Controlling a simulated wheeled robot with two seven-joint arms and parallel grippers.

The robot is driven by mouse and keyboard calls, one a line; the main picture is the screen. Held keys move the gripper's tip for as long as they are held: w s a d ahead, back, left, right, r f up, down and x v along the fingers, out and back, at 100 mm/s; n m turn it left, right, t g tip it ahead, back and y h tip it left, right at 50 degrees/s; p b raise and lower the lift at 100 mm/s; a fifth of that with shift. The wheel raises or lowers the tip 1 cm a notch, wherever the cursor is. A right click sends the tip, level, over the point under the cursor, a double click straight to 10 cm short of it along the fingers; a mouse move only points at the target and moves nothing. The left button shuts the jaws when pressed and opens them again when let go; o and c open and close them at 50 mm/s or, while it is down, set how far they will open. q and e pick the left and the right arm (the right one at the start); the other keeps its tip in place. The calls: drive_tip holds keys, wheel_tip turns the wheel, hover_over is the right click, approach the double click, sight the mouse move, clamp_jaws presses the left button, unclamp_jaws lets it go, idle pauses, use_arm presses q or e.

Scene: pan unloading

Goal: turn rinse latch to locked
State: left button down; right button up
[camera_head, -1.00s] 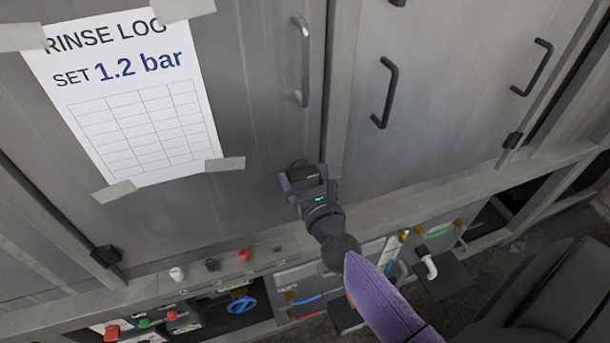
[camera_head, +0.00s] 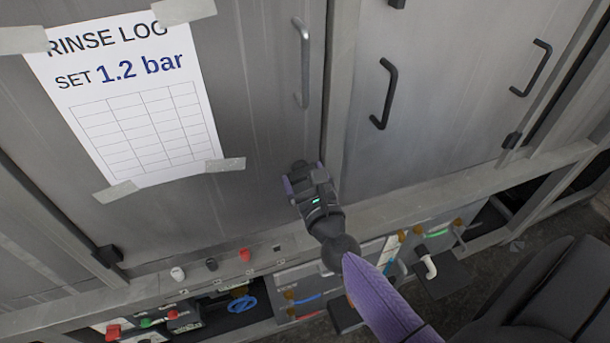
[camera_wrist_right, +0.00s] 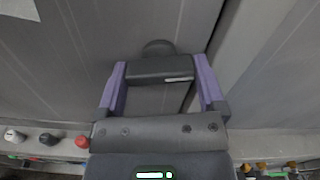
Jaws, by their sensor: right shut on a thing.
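The rinse latch shows as a dark round base (camera_wrist_right: 158,46) on the grey metal door, with a dark bar (camera_wrist_right: 160,69) in front of it in the right wrist view. A pale line marks the bar's right part. My right gripper (camera_head: 306,176) is at the latch, low on the door near its right edge. In the wrist view its two purple fingers stand on either side of the bar, shut on it. The bar looks roughly level there. In the head view the gripper hides most of the latch. My left gripper is not in view.
A vertical door handle (camera_head: 302,62) is above the gripper. A taped rinse log sheet (camera_head: 135,100) is at left. Below, a ledge carries white, black and red knobs (camera_head: 245,255). A second door with a dark handle (camera_head: 385,93) is at right. The door face around the latch is clear.

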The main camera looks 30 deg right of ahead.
drive_tip(key=n+p, duration=0.1)
drive_tip(key=n, duration=0.4)
drive_tip(key=shift+n, duration=0.3)
drive_tip(key=n+p, duration=0.1)
drive_tip(key=n, duration=0.2)
drive_tip(key=shift+n, duration=0.3)
drive_tip(key=n+p, duration=0.1)
drive_tip(key=n, duration=0.3)
drive_tip(key=shift+n+p, duration=0.3)
drive_tip(key=shift+n, duration=0.8)
drive_tip(key=o, duration=1)
drive_tip(key=shift+c, duration=0.2)
drive_tip(key=shift+s, duration=0.15)
